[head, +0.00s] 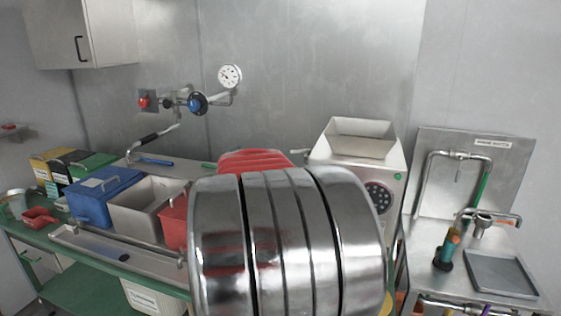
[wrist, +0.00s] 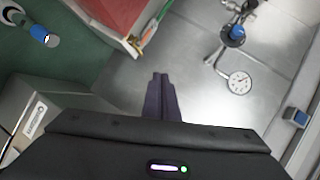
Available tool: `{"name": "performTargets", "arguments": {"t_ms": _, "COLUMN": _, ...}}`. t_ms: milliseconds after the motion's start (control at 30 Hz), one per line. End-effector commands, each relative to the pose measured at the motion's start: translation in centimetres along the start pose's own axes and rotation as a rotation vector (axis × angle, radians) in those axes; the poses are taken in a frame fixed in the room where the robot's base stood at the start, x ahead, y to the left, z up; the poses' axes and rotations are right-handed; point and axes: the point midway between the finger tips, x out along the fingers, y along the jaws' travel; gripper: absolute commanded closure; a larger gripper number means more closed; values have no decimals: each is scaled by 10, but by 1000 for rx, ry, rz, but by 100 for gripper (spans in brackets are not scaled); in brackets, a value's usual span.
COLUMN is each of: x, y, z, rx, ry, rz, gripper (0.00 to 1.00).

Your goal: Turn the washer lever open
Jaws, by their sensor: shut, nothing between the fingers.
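The washer stand (head: 430,165) is a steel panel with a bent pipe and a small label at the right of the head view. I cannot tell for sure which one is the washer lever. Neither clearly shows in the wrist view. My gripper (wrist: 161,82) is shut and empty, its dark purple fingers together, pointing towards the steel wall. In the head view my gripper does not show; my shiny arm links hide the middle.
A white machine with a hopper (head: 365,125) stands left of the washer. Blue bin (head: 105,195) and grey tray (head: 500,272) occupy the surfaces.

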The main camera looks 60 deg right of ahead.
Motion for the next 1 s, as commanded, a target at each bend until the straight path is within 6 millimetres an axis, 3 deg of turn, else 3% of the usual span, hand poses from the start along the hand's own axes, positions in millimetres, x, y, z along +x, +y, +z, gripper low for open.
{"name": "performTargets", "arguments": {"t_ms": 33, "x": -18, "y": -8, "z": 32, "rx": -66, "ry": -67, "rz": 1, "gripper": 100}}
{"name": "performTargets", "arguments": {"t_ms": 200, "x": -82, "y": -8, "z": 122, "rx": -314, "ry": -279, "rz": 17, "gripper": 100}}
{"name": "performTargets", "arguments": {"t_ms": 400, "x": -170, "y": 12, "z": 202, "rx": -620, "ry": -510, "rz": 9, "gripper": 100}}
{"name": "performTargets", "arguments": {"t_ms": 500, "x": -216, "y": 30, "z": 231, "rx": -778, "ry": -617, "rz": -5, "gripper": 100}}
{"name": "performTargets", "arguments": {"t_ms": 700, "x": -305, "y": 76, "z": 266, "rx": -1099, "ry": -815, "rz": -51, "gripper": 100}}
{"name": "performTargets", "arguments": {"t_ms": 900, "x": -383, "y": 132, "z": 272, "rx": -1424, "ry": -987, "rz": -114, "gripper": 100}}
{"name": "performTargets", "arguments": {"t_ms": 1000, "x": -412, "y": 157, "z": 267, "rx": -1565, "ry": -1054, "rz": -146, "gripper": 100}}
